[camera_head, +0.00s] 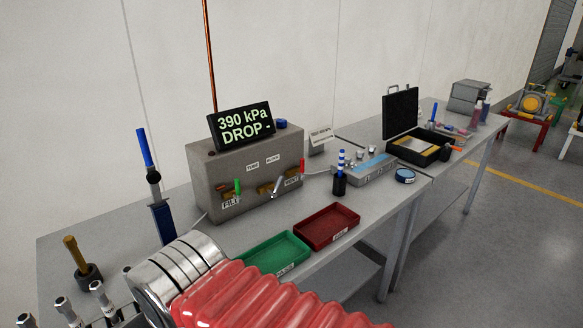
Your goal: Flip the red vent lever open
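The red vent lever (301,166) stands upright at the right end of the front of a grey test box (236,168). A label reading VENT (292,182) is beside its foot. A green lever (237,187) stands upright at the left of the same front, above a FILL label (231,203). A silver handle (277,185) sits tilted between them. A display (241,125) on top of the box reads 390 kPa and DROP -. My gripper is not in view, so its state and distance to the lever do not show.
The box stands on a long grey bench (200,243). A green tray (277,254) and a red tray (327,228) lie in front of it. A dark bottle with a blue-and-white top (340,176) stands to its right, an open black case (420,146) beyond. A blue-handled tool (146,150) rises left.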

